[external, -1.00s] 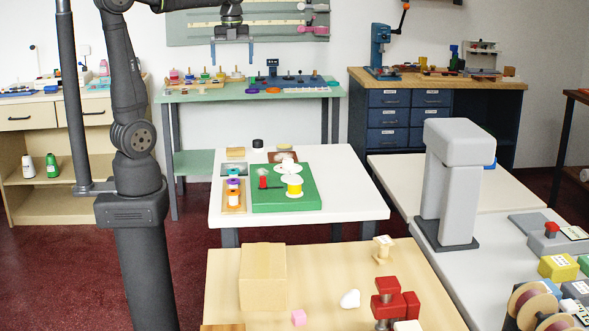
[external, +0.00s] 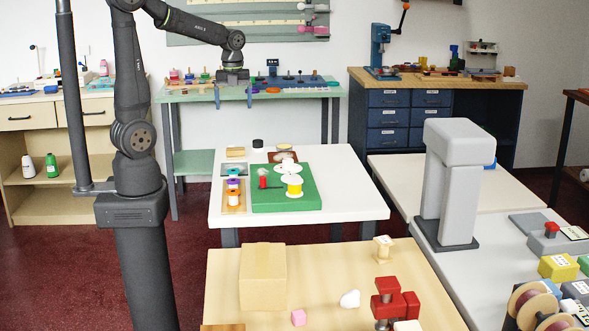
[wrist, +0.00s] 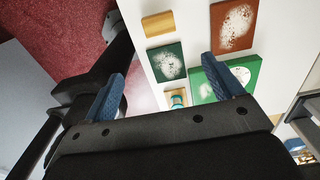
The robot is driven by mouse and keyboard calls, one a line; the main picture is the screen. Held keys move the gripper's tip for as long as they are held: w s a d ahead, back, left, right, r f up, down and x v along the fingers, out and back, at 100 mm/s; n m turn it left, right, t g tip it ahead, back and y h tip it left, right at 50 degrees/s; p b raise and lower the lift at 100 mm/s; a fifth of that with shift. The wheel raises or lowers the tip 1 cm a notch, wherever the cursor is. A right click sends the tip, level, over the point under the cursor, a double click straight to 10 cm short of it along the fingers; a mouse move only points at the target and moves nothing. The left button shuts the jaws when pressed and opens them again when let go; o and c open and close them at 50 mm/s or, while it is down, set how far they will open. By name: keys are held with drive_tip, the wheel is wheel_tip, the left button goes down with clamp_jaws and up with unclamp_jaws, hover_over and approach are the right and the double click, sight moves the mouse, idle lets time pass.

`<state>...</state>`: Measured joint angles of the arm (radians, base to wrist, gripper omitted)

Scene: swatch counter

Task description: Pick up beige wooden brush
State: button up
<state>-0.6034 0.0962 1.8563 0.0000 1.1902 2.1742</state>
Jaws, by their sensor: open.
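The beige wooden brush (external: 236,152) appears as a small tan block lying at the back left of the white table. It also shows in the wrist view (wrist: 158,23) near the top, beyond my fingertips; any bristles are hidden. My gripper (external: 234,98) is open and empty, its blue fingers pointing down, and it appears well above the brush in the external view. In the wrist view my gripper (wrist: 166,76) has its two fingers spread wide with nothing between them.
Beside the brush lie a dark green speckled swatch (wrist: 167,63) and a brown speckled swatch (wrist: 234,24). A black round object (external: 258,144) is to its right. A green board (external: 262,199) with spools and a tray (external: 234,209) lie nearer the front.

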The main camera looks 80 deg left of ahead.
sight(235, 150)
wheel_tip(235, 150, down, 18)
drive_tip(key=shift+r, duration=0.2)
idle(0.4)
drive_tip(key=c, duration=1.1)
drive_tip(key=shift+o, duration=0.2)
drive_tip(key=shift+r, duration=0.2)
